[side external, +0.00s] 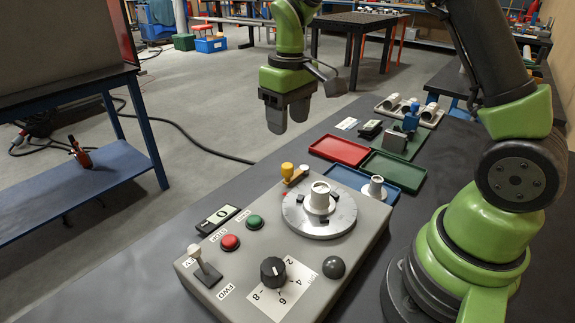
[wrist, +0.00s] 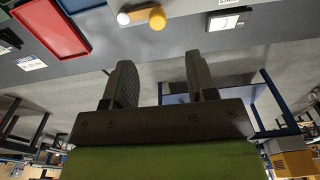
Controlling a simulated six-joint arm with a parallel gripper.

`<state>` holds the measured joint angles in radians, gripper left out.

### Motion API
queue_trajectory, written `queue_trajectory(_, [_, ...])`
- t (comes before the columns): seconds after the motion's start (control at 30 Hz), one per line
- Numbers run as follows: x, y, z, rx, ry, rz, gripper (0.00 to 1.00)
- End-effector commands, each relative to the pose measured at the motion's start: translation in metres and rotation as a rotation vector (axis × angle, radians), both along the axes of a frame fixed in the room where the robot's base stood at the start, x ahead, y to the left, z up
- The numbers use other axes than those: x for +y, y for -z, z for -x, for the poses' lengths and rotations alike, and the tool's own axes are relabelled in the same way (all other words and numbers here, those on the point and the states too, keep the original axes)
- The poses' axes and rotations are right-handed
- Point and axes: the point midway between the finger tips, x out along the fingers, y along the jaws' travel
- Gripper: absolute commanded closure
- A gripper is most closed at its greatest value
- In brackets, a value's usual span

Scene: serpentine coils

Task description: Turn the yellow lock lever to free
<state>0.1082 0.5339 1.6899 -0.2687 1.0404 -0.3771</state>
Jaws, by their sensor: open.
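The yellow lock lever (side external: 287,170) is at the far edge of the grey control box (side external: 225,262), beside the round metal dial plate (side external: 319,208). It has a yellow knob and an orange-brown bar. In the wrist view the yellow knob (wrist: 157,19) is near the top edge, with the bar and a white round end to its left. My gripper (side external: 287,120) hangs in the air above the lever in the side view, pointing down. Its two dark fingers (wrist: 161,68) are apart, with nothing between them. They are clear of the lever.
The box top also carries red (side external: 230,242) and green (side external: 254,222) buttons, a white toggle lever (side external: 204,266), a black knob (side external: 273,271) and a small display (side external: 217,219). Red (side external: 340,150), green (side external: 394,170) and blue (side external: 350,180) trays lie behind the box.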

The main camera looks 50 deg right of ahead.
Motion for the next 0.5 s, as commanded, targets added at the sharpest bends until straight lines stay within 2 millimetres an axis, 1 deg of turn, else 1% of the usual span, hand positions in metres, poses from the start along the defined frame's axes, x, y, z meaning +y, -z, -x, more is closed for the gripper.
queue_trajectory(0.03, [-0.002,0.007,-0.002,0.016,-0.008,0.002,0.48])
queue_trajectory(0.27, [-0.004,0.030,-0.004,0.034,-0.018,0.005,0.48])
queue_trajectory(0.5, [-0.003,0.075,-0.004,0.035,-0.018,0.005,0.48])
